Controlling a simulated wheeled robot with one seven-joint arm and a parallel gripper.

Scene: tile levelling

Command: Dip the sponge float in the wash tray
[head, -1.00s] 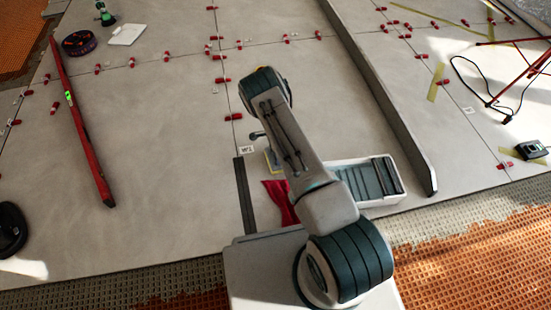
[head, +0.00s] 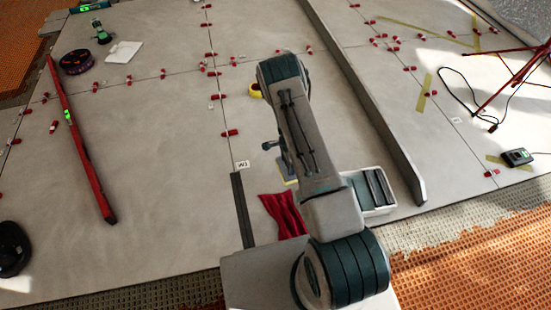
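The wash tray (head: 389,203) is a white tray with dark ribs inside, at the lower middle right. My arm covers its left part. A small piece with a pale yellow edge (head: 289,181) and grey-blue face shows just left of my arm. It may be the sponge float, but most of it is hidden, so I cannot tell whether it is held. A dark knob-like part (head: 268,146) sticks out beside it. My gripper is hidden behind my raised arm.
A red cloth (head: 281,213) and a dark strip (head: 243,210) lie left of my arm. A long grey bar (head: 362,100) stands right of it, close to the tray. A red level (head: 83,150) lies at left. Red clips dot the tile joints.

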